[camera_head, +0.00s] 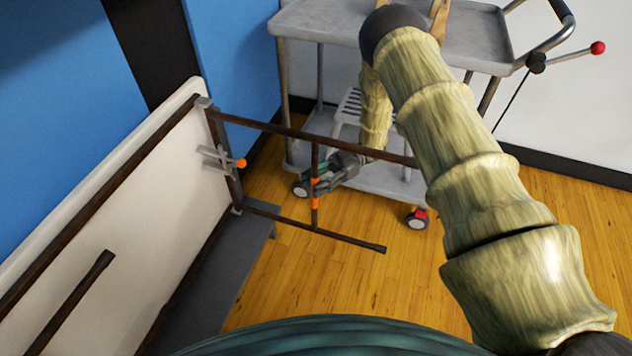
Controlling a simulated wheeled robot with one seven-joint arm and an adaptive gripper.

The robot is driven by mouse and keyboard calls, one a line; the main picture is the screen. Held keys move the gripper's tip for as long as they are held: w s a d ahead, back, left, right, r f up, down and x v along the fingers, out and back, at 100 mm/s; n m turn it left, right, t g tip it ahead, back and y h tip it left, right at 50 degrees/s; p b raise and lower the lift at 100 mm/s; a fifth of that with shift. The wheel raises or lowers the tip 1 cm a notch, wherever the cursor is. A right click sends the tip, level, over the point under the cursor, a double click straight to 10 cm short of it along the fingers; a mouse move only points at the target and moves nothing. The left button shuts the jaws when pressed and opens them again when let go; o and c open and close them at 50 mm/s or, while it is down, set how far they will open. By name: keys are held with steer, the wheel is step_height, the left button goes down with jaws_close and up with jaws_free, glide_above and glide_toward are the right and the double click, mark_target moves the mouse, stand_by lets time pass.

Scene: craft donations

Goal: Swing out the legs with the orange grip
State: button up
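A folding table with a pale top (130,185) stands on its edge at the left. A brown leg frame (340,236) sticks out from it to the right, well away from the table top. The orange grip (315,203) is on the upright bar joining the frame's two long bars. My gripper (316,184) reaches in from the right and appears shut on the orange grip, with orange showing at and below the fingers. The finger contact is small and partly hidden. A grey bracket with an orange knob (241,163) sits by the frame's hinge side.
A grey wheeled cart (450,45) stands behind the leg frame, close to my arm, with a red-knobbed lever (597,48) at its right. Another brown leg (75,300) shows at lower left. A grey bench-like block (215,285) lies under the table. Wooden floor (340,285) is clear in front.

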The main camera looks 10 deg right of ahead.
steer(key=v, duration=1.2)
steer(key=shift+a, duration=0.1)
stand_by(0.4)
